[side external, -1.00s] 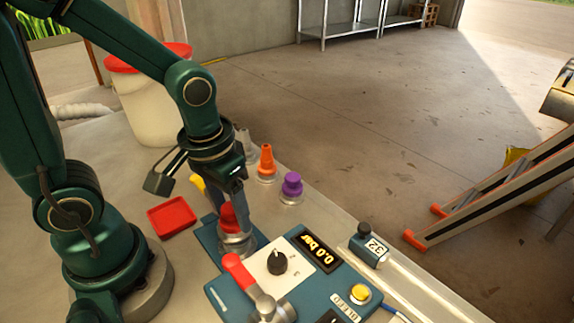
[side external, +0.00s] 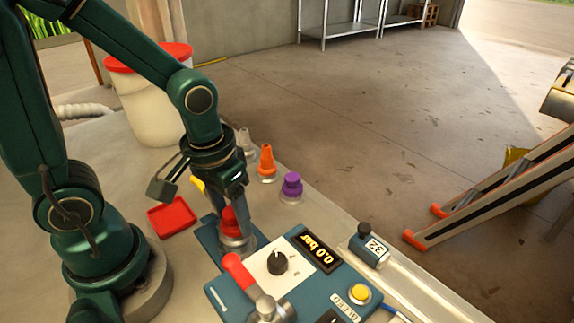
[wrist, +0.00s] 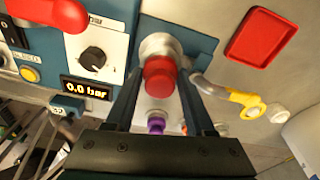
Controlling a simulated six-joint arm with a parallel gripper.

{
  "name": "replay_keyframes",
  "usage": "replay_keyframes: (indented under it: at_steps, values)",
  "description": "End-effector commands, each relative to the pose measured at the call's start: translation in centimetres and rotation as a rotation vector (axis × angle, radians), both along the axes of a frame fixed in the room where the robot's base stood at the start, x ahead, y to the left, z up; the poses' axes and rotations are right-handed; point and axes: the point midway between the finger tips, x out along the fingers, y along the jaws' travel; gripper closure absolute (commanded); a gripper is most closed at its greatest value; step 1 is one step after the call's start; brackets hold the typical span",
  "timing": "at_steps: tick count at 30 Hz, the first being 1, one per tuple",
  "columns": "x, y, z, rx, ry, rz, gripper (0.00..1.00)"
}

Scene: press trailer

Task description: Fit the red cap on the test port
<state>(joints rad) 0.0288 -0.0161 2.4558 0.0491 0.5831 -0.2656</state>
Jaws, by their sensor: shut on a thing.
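The red cap (side external: 230,220) is between the fingers of my gripper (side external: 229,212), which is shut on it. The cap is at the top of the metal test port (side external: 237,244) on the blue panel's back corner, and looks upright. In the wrist view, the cap (wrist: 160,76) lines up with the port (wrist: 158,45), with my gripper's fingers (wrist: 161,82) on either side. I cannot tell how deeply the cap sits, as the fingers partly hide it in the side view.
A red lever (side external: 240,271), a black knob (side external: 277,262) and a 0.0 bar display (side external: 320,247) are close to the port. Orange (side external: 266,162) and purple (side external: 291,186) caps stand behind. An empty red tray (side external: 172,217) lies to the left.

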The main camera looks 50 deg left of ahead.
Motion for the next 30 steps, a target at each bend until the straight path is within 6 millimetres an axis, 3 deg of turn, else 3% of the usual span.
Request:
replay_keyframes:
  at_steps: [5, 6, 17, 30]
  values:
    - [0.0, 0.0, -0.4, 0.0, 0.002, 0.0, 1.0]
    - [0.0, 0.0, -0.3, 0.0, 0.001, 0.0, 0.33]
    - [0.0, 0.0, -0.1, 0.0, -0.001, 0.0, 0.33]
    - [-0.3, -0.1, 3.2, 0.0, -0.003, 0.0, 0.33]
